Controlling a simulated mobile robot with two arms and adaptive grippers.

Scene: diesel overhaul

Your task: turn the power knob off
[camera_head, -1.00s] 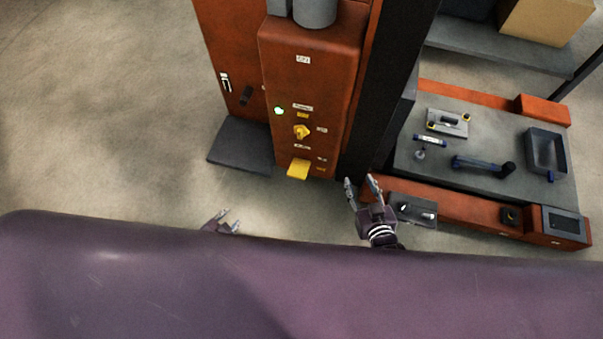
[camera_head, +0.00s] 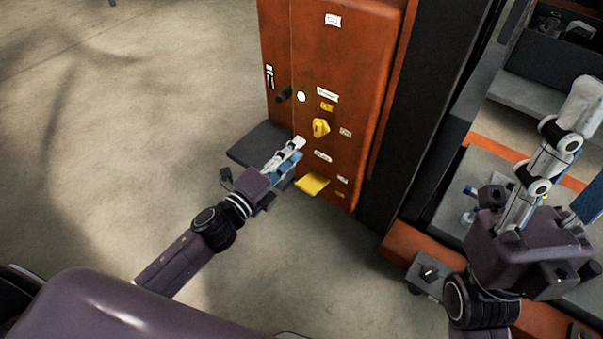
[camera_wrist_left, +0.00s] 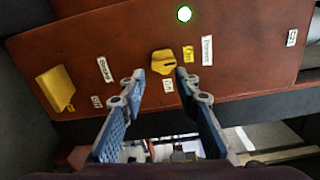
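The yellow power knob (camera_head: 320,128) sits on the front of an orange cabinet (camera_head: 345,60), among small white and yellow labels. A lit green lamp (camera_head: 301,96) is above it. In the left wrist view the knob (camera_wrist_left: 163,63) lies just beyond the fingertips, between their lines. My left gripper (camera_head: 290,152) is open and empty, below and left of the knob in the head view, with its blue-padded fingers (camera_wrist_left: 160,78) pointing at the panel. I see no contact with the knob. My right gripper (camera_head: 585,150) is at the right edge, partly cut off, its fingers apart.
A yellow flap (camera_head: 312,185) juts from the panel below the knob. A black post (camera_head: 430,110) stands to the right, before an orange-edged workbench. The floor at left is clear.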

